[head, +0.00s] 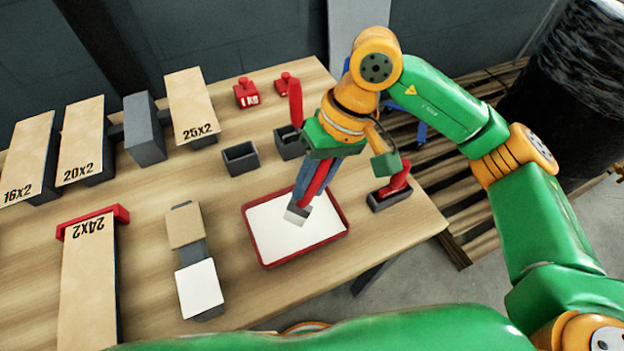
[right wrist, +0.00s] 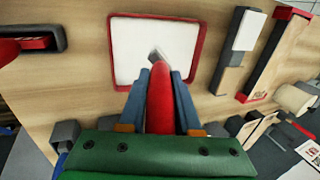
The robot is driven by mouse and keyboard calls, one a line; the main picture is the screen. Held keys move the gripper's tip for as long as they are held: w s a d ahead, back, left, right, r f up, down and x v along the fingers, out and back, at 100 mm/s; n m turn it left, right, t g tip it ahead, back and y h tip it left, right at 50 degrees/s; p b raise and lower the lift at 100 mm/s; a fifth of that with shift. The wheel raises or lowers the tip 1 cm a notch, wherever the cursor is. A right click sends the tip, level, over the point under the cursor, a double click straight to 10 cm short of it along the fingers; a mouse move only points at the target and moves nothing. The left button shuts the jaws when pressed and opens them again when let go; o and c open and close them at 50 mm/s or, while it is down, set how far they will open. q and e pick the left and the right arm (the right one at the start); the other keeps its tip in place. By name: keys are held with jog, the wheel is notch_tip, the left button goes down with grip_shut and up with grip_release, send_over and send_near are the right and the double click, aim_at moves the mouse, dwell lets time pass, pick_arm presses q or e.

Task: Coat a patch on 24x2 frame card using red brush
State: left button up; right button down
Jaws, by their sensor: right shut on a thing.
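My right gripper (head: 319,176) is shut on the red brush (head: 316,183), its bristle end pointing down. The bristles are over the white fill of the red-rimmed tray (head: 346,213); I cannot tell for sure whether they touch it. The right wrist view also shows the brush (right wrist: 160,95) between the fingers (right wrist: 160,85), with its tip over the tray (right wrist: 112,60). The 24x2 frame card (head: 88,285) lies at the front left of the table, with a red bar (head: 122,213) across its far end. My left gripper is not in view.
Cards marked 16x2 (head: 28,150), 20x2 (head: 82,140) and 25x2 (head: 190,100) stand at the back left. A small dark box (head: 241,159) and a red-handled tool in a holder (head: 390,197) flank the tray. A grey block with a white pad (head: 200,288) lies between tray and card.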

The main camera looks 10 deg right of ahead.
jog(key=shift+r+p, duration=2)
jog(key=shift+r, duration=1.55)
jog(key=shift+f, duration=0.1)
